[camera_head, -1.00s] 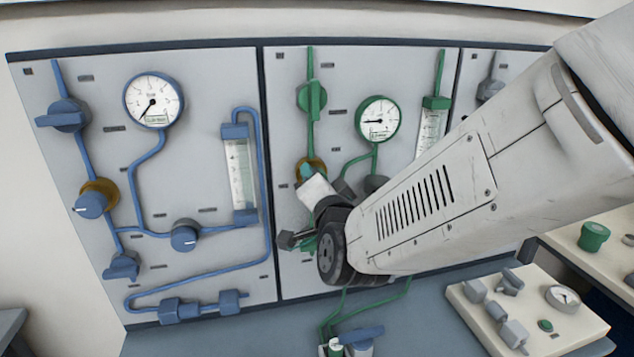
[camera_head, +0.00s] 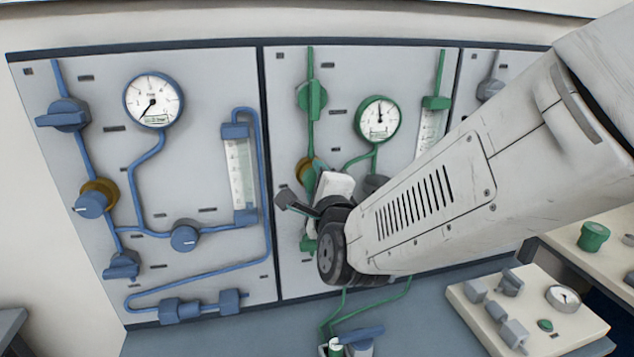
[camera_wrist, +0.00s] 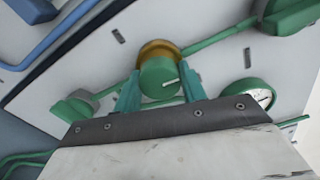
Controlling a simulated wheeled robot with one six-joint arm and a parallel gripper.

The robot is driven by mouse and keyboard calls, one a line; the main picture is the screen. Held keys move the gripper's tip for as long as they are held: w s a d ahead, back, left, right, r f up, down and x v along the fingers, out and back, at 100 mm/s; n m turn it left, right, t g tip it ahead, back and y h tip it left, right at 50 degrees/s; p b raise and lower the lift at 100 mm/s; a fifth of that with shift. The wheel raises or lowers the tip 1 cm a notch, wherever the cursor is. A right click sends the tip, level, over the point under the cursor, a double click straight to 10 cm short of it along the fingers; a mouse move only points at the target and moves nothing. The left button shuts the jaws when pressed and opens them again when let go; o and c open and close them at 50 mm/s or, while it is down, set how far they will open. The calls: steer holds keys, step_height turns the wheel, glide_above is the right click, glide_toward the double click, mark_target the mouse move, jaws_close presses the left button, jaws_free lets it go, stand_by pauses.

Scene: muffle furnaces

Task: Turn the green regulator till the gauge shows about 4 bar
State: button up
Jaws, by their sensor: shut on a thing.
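The green regulator (camera_wrist: 159,77) is a round knob with a white pointer line and a brass collar, mounted on the panel's green line. In the wrist view, my gripper (camera_wrist: 160,84) has one teal finger on each side of the knob and is shut on it. In the head view my wrist hides most of the regulator (camera_head: 303,172); part of its brass collar shows. The green gauge (camera_head: 379,119) has a white dial, and its needle points about straight up; the numbers are too small to read. The gauge is partly cut off by my gripper in the wrist view (camera_wrist: 262,92).
A green valve (camera_head: 311,97) sits above the regulator, and a green flowmeter (camera_head: 432,125) stands right of the gauge. A blue panel with its own gauge (camera_head: 153,99) and regulator (camera_head: 91,203) is at left. A control box (camera_head: 525,315) lies at lower right.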

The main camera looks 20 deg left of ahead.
steer(key=shift+f+m, duration=0.1)
steer(key=shift+m, duration=1.1)
steer(key=o, duration=1)
steer(key=shift+s, duration=0.15)
steer(key=v, duration=0.7)
steer(key=shift+s+d, duration=0.2)
steer(key=shift+s, duration=0.1)
